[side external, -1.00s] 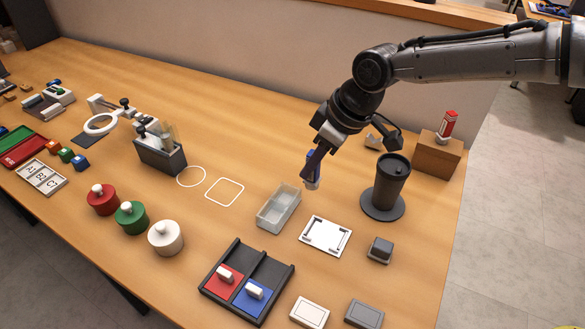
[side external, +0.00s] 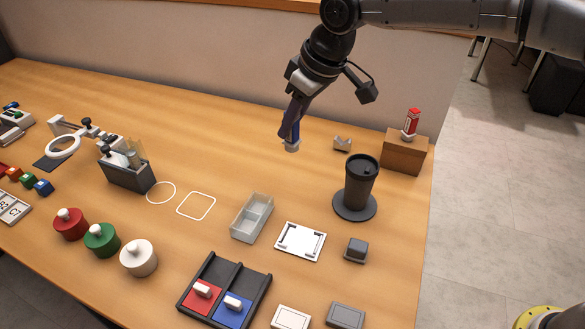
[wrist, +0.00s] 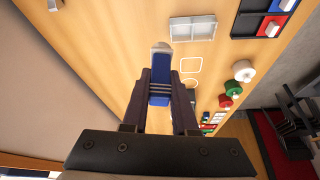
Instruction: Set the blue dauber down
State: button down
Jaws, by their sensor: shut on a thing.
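The blue dauber (side external: 292,138) has a blue body and a pale tip that points down. My gripper (side external: 291,122) is shut on it and holds it above the back part of the table, left of a small grey cradle (side external: 342,144). In the wrist view the dauber (wrist: 160,92) sits between the two dark fingers of my gripper (wrist: 160,98), its pale end away from the palm. A red dauber-like bottle (side external: 411,122) stands on a brown block (side external: 404,152) at the back right.
A black cup on a round base (side external: 355,206) stands right of the gripper. A clear divided tray (side external: 252,217) and a white framed plate (side external: 301,241) lie in front. A grey holder (side external: 128,174) stands at left. The table between holder and gripper is mostly clear.

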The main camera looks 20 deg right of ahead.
jog(key=w+d+f+m, duration=0.2)
jog(key=w+d+f, duration=0.15)
jog(key=w, duration=0.75)
jog(key=shift+t+h, duration=0.3)
jog(key=shift+w+d+f, duration=0.2)
jog(key=shift+d+f, duration=0.1)
jog(key=shift+f, duration=1.95)
jog(key=shift+w+d+f, duration=0.25)
jog(key=shift+f, duration=2.05)
jog(key=shift+w+d+f, duration=0.2)
jog(key=shift+d+f, duration=0.1)
jog(key=shift+f, duration=1.95)
jog(key=shift+f, duration=0.1)
jog(key=c, duration=0.7)
grip_release()
jog(key=v, duration=1.2)
